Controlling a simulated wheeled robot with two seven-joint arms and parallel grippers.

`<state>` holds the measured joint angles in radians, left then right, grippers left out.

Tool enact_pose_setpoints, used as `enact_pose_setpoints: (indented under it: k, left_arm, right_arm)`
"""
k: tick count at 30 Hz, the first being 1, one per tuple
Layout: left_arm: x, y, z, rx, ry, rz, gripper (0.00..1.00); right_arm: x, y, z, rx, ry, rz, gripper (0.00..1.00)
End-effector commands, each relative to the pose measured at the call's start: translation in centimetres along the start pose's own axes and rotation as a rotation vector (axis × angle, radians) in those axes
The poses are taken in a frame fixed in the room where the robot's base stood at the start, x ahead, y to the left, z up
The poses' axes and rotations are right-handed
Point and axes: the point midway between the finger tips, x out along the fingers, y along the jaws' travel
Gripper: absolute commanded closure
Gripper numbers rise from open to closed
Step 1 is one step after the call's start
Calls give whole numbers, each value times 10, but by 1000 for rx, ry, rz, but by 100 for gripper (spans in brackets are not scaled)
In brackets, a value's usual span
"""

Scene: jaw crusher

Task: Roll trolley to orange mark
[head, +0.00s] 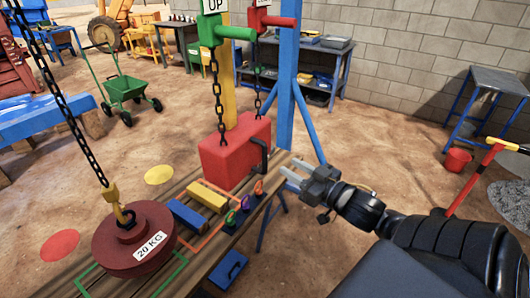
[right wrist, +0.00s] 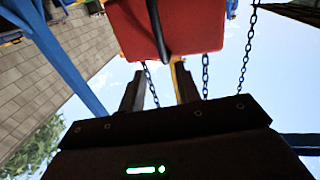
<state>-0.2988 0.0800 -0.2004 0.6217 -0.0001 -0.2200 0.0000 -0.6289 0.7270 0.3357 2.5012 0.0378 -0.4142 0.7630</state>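A dark red 20 KG weight (head: 134,240) hangs from a yellow hook (head: 113,193) on a chain, low over the wooden bench. An orange outline (head: 203,241) is marked on the bench beside it. A red box (head: 233,152) with a black handle (head: 263,158) is at the bench's back edge; it also shows in the right wrist view (right wrist: 190,28). My right gripper (head: 287,168) is open and empty, to the right of the handle and apart from it. Its spread fingers (right wrist: 158,85) point toward the box. No overhead trolley shows. My left gripper is out of view.
Green UP (head: 226,32) and red (head: 271,18) chain handles hang above the box. Blue (head: 192,216) and yellow (head: 207,196) blocks and several coloured shackles lie on the bench. A green outline (head: 178,270) is at its front. A green cart (head: 123,88) stands behind on open floor.

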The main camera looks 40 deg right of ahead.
Motion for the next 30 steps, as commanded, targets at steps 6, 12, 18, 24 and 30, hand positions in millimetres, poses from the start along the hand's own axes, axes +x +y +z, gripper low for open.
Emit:
enact_pose_setpoints:
  k: [6,12,18,24,30]
  left_arm:
    - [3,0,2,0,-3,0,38]
    - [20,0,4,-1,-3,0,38]
    - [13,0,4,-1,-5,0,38]
    - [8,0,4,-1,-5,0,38]
    - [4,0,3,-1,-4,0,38]
  right_arm:
    - [2,-3,-3,0,9,-9,67]
    - [21,-4,0,-3,12,-10,67]
    - [53,-3,-7,1,11,-6,67]
    - [82,-3,-7,0,10,-6,67]
    - [101,-3,-6,1,8,-5,67]
